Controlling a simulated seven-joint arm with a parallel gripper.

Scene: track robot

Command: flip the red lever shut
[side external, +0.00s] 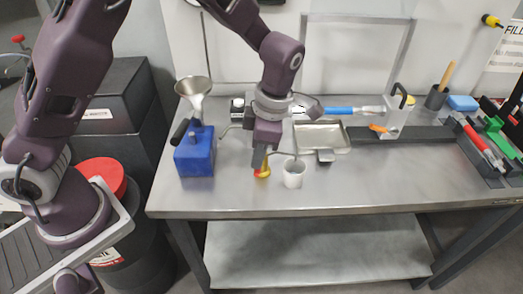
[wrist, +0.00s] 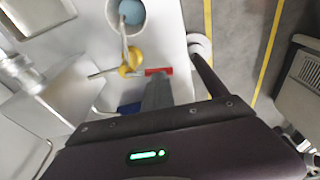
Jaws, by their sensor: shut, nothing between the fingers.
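The red lever (wrist: 159,71) is a short red bar beside a yellow valve body (wrist: 130,60) in the wrist view. In the side view the valve shows as a small yellow and red patch (side external: 262,173) just below my gripper (side external: 258,160). A thin pipe runs from the valve to a white cup (side external: 293,174), whose inside looks blue in the wrist view (wrist: 131,12). My gripper is shut and empty, pointing down. In the wrist view its fingertips (wrist: 157,84) are right at the red lever; I cannot tell whether they touch. The fingers hide part of the lever.
A blue box (side external: 195,152) with a metal funnel (side external: 193,88) stands left of my gripper. A metal tray (side external: 321,137) lies behind the cup. Tools and bins (side external: 487,148) fill the right end. The bench's front right area (side external: 400,180) is clear.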

